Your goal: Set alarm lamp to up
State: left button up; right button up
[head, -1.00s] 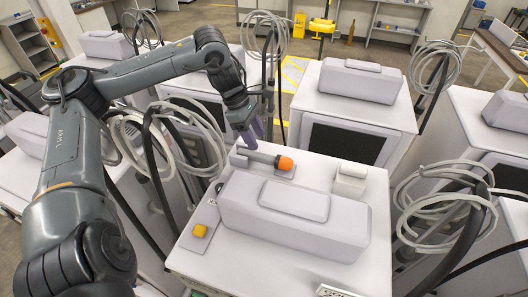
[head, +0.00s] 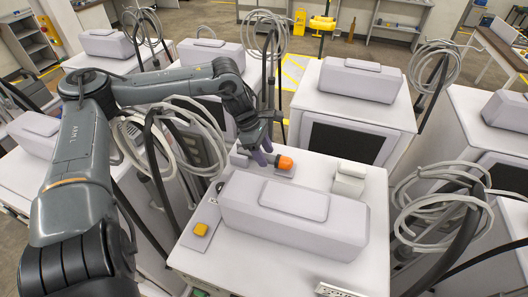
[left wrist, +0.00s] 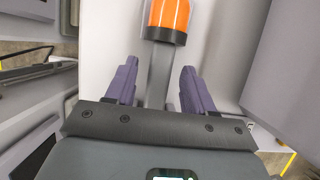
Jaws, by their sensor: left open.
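The alarm lamp (head: 285,162) has an orange dome with a dark collar on a grey stem. It lies nearly flat along the back of the white machine top, its dome pointing right in the head view. My left gripper (head: 262,157) is open, its purple fingers over the stem just left of the dome. In the left wrist view the fingers (left wrist: 156,88) stand on either side of the stem, with gaps, and the orange dome (left wrist: 168,17) is beyond them. The stem's base is mostly hidden behind the gripper. My right gripper is not in view.
A large pale housing (head: 290,215) fills the middle of the machine top, close in front of the lamp. A small white block (head: 349,180) stands right of it, and a yellow button (head: 200,230) sits at the left. Coiled hoses (head: 185,140) hang beside the machine.

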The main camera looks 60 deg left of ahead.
pick_arm(q)
jog(key=shift+c, duration=0.4)
grip_shut()
